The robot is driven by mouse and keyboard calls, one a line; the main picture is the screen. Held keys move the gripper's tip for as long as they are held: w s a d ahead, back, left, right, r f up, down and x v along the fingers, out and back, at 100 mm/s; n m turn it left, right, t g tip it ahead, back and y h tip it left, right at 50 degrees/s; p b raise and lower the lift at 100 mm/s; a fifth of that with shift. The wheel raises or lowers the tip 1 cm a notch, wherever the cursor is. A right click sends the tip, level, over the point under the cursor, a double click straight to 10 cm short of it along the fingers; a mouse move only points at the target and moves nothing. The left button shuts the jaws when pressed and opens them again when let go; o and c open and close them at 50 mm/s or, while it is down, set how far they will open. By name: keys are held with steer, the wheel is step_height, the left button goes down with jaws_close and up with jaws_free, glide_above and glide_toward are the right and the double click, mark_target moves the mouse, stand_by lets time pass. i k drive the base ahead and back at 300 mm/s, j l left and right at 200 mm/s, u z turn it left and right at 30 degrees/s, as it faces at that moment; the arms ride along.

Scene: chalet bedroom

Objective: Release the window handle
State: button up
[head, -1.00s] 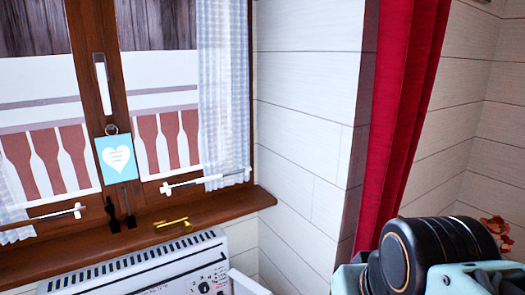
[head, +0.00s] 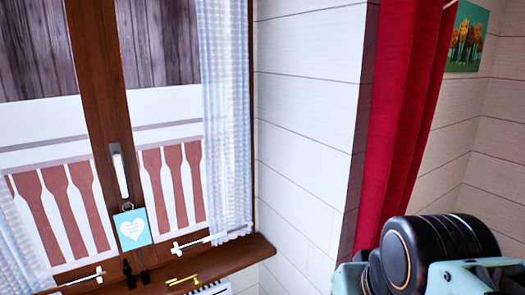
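The window handle (head: 120,172) is a white lever on the dark brown middle frame of the window, on the left side of the head view. It hangs roughly vertical, with its grip pointing down. A light blue tag with a white heart (head: 132,229) hangs by a ring just below it. My gripper's fingers are not in view. Only a black and teal part of my arm shows at the lower right, well apart from the handle.
A brown sill (head: 222,259) runs under the window, with a gold key-like object (head: 183,281) on it. White-and-blue curtains (head: 226,120) flank the panes. A red curtain (head: 400,130) hangs right of the white plank wall (head: 305,130). A small picture (head: 467,36) hangs farther right.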

mark_target(120, 172)
steer(key=u, duration=1.3)
steer(key=i+j+z, duration=0.2)
steer(key=i+j, duration=0.4)
steer(key=j, duration=0.25)
steer(key=i+l, duration=0.15)
steer(key=i+z, duration=0.05)
